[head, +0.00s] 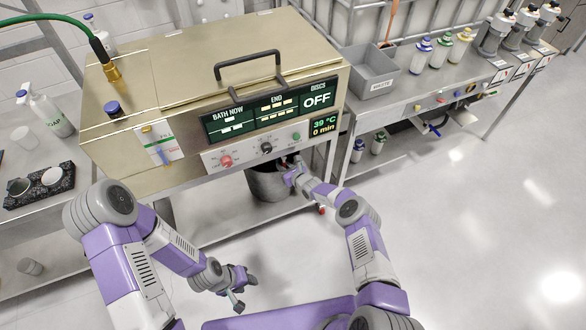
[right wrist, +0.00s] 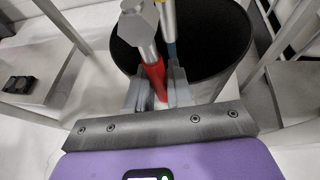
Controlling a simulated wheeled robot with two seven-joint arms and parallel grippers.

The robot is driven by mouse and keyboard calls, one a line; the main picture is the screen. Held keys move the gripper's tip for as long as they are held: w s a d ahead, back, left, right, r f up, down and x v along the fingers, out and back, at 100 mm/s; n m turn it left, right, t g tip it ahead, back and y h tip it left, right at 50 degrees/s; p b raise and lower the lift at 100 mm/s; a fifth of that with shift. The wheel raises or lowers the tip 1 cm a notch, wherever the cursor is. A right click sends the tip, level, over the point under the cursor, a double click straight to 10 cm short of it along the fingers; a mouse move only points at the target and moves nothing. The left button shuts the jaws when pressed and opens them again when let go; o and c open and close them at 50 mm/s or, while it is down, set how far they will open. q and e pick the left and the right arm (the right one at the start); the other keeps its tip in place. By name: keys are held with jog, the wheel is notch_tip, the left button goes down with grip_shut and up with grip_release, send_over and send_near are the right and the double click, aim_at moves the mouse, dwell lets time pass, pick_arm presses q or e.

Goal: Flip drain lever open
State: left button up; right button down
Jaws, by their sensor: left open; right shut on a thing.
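The red drain lever (right wrist: 154,76) shows in the right wrist view beside a metal valve and pipe (right wrist: 139,28). My right gripper (right wrist: 160,90) is shut on the red lever, one finger on each side of it. In the head view my right gripper (head: 286,167) is under the front of the bath machine (head: 190,100), and the lever is too small to make out there. My left gripper (head: 240,288) is open and empty, low in front of the machine, over the floor.
A dark bucket (head: 268,184) stands below the pipe on the lower shelf; its open mouth shows in the right wrist view (right wrist: 225,45). A grey waste bin (head: 372,72) and several bottles stand on the bench at the right. The floor at the right is clear.

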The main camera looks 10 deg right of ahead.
jog(key=shift+d+f, duration=0.1)
jog(key=shift+d, duration=0.05)
dwell(0.3)
jog(key=c, duration=1.1)
grip_release()
